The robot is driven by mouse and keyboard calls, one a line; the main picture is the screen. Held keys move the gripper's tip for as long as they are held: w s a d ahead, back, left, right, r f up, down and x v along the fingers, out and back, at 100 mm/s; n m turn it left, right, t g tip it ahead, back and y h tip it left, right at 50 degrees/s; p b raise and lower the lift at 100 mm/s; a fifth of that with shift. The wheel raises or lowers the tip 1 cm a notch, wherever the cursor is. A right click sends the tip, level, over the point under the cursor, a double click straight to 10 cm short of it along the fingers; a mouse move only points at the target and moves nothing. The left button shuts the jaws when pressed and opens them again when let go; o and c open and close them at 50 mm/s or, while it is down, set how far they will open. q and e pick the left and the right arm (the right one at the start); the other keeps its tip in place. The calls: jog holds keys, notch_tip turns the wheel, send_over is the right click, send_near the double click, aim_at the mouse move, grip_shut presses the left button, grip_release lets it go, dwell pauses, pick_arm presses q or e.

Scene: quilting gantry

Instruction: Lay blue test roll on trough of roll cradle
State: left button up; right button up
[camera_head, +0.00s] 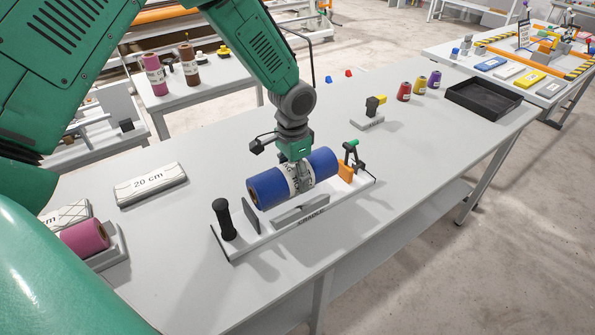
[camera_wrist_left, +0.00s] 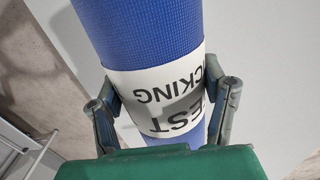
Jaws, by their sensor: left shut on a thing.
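The blue test roll (camera_head: 267,187) with a white label band is held in my left gripper (camera_head: 300,180), whose fingers close around the band. In the left wrist view, the blue roll (camera_wrist_left: 140,30) fills the middle, with my left gripper's fingers (camera_wrist_left: 165,105) on both sides of its label. The roll cradle (camera_head: 262,232) stands on the table below, with a black upright handle at its left end and an orange and green clamp at its right. The roll is over the cradle; whether it touches the trough cannot be told. My right gripper is not in view.
A "20 cm" block (camera_head: 150,186) and a pink roll (camera_head: 84,237) lie to the left on the table. A small grey stand (camera_head: 367,122), several small spools (camera_head: 404,91) and a black tray (camera_head: 484,98) stand to the right. The table's front right is clear.

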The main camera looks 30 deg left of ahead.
pick_arm(q)
jog(key=shift+a+f, duration=0.35)
jog(key=shift+f, duration=0.45)
jog(key=shift+f+b, duration=0.3)
jog(key=shift+b, duration=0.1)
jog(key=shift+d+f+b, duration=0.5)
jog(key=shift+d+f, duration=0.25)
jog(key=shift+f, duration=0.25)
jog(key=shift+a+f, duration=0.2)
jog(key=shift+a, duration=0.4)
jog(key=o, duration=1.6)
jog(key=shift+d, duration=0.2)
jog(key=shift+c, duration=0.2)
jog(key=shift+d+r, duration=0.1)
jog(key=shift+d, duration=0.1)
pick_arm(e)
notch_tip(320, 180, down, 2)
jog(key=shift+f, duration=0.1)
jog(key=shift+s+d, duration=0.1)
